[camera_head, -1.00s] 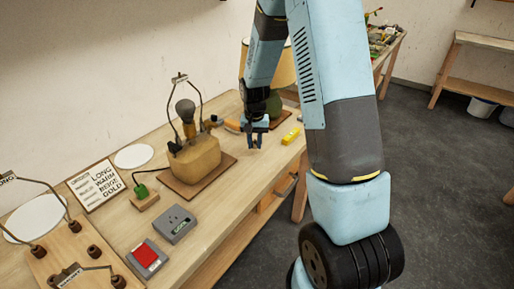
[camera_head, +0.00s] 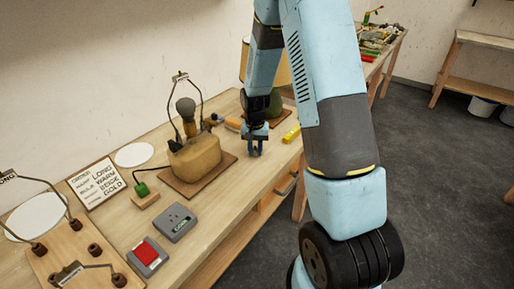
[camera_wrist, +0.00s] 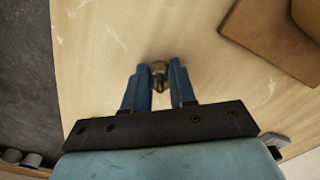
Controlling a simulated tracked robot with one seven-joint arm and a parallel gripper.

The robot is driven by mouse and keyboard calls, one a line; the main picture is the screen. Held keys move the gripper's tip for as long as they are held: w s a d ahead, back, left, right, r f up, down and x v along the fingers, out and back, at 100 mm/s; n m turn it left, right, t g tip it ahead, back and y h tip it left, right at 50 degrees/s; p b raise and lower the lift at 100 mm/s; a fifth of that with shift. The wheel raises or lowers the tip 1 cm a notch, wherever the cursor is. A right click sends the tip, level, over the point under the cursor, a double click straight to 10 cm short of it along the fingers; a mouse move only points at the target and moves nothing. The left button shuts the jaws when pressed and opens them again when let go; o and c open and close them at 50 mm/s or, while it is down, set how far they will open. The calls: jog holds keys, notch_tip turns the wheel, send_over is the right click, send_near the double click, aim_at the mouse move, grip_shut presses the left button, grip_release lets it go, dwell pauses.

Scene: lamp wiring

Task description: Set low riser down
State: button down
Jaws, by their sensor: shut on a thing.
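My gripper (camera_head: 256,151) points down over the bare wood near the front edge of the bench, right of the tan lamp base. In the wrist view, my gripper (camera_wrist: 159,70) is shut on a small dark brass-coloured metal piece (camera_wrist: 159,77), which I take to be the low riser. It sits between the blue fingertips. Its lower part is hidden, and I cannot tell whether it touches the bench top. In the head view the fingers hide it.
The bench (camera_head: 225,192) is clear around the fingers. The tan lamp base (camera_head: 195,157) with its bulb and wire harp stands on a brown board to the left. A yellow block (camera_head: 291,135) lies to the right. A lampshade (camera_head: 285,68) is behind my arm.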

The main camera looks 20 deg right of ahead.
jog(key=c, duration=0.9)
grip_release()
notch_tip(320, 180, up, 13)
jog(key=s+r+n+t, duration=0.2)
jog(key=s+r, duration=0.9)
jog(key=r, duration=0.4)
jog(key=s+r+t, duration=0.1)
jog(key=s+r, duration=0.1)
jog(key=s, duration=0.4)
jog(key=s+r+n+t, duration=0.1)
jog(key=s+r, duration=0.1)
jog(key=s, duration=0.3)
jog(key=s+r+n+t, duration=0.1)
jog(key=s+r, duration=0.1)
jog(key=s, duration=0.4)
jog(key=shift+s+d+r+t, duration=0.2)
jog(key=shift+s+r+t, duration=0.05)
jog(key=shift+s+t, duration=0.05)
